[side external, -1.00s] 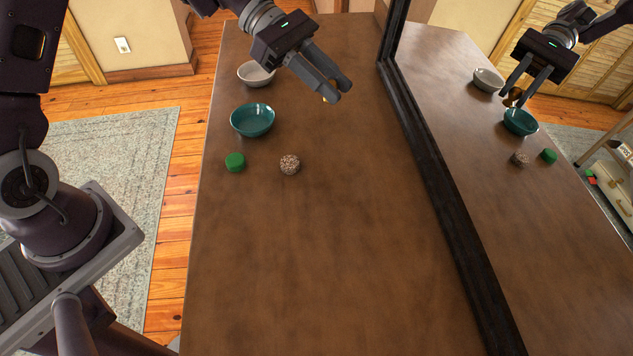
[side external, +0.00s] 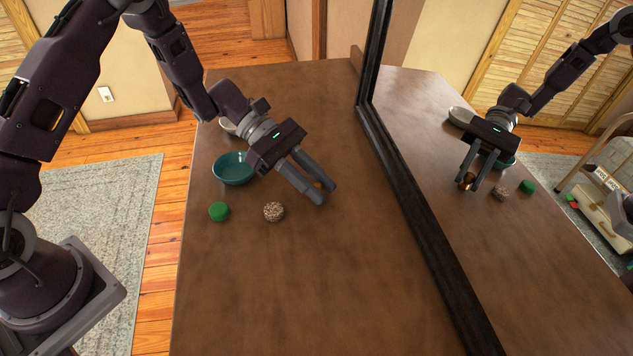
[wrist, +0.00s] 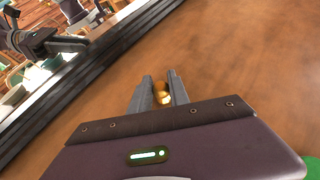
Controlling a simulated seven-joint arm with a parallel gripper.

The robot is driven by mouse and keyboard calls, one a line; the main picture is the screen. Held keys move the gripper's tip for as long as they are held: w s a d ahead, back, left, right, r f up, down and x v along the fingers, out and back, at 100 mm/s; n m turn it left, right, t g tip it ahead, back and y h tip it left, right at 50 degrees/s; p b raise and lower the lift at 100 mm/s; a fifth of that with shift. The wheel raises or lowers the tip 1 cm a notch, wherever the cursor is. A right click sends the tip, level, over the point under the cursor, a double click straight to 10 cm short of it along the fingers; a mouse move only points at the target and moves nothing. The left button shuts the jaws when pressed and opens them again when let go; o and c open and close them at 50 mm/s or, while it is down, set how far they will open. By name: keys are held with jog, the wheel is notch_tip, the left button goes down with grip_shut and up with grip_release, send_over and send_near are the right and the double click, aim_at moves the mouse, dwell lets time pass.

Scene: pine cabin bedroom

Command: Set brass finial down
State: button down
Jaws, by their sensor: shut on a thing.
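My gripper (side external: 320,193) is shut on the brass finial (side external: 318,185), over the brown tabletop to the right of the speckled round thing. In the wrist view the finial (wrist: 162,92) sits between the two grey fingertips (wrist: 158,88). The mirror also shows it below the reflected fingers. I cannot tell whether the finial touches the tabletop.
A teal bowl (side external: 233,169), a pale bowl (side external: 228,127) partly behind my arm, a green round thing (side external: 219,211) and a speckled round thing (side external: 274,212) stand on the table (side external: 290,290). A dark-framed mirror (side external: 425,215) borders its right side. The near tabletop is clear.

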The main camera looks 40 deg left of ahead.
jog(key=c, duration=1.2)
grip_release()
jog(key=shift+c, duration=0.2)
jog(key=v, duration=1.2)
jog(key=shift+r, duration=0.15)
jog(key=s+d+r+m+y, duration=0.3)
jog(key=s+r+m+y, duration=0.3)
jog(key=s+r+m, duration=0.6)
jog(key=s+a+m+t+y, duration=0.2)
jog(key=s+a+m+y, duration=0.1)
jog(key=s, duration=0.4)
jog(key=s+a+r+m+t+y, duration=0.1)
jog(key=s+a+m+t+y, duration=0.2)
jog(key=s, duration=0.3)
jog(key=shift+s+t, duration=0.3)
jog(key=shift+s, duration=0.05)
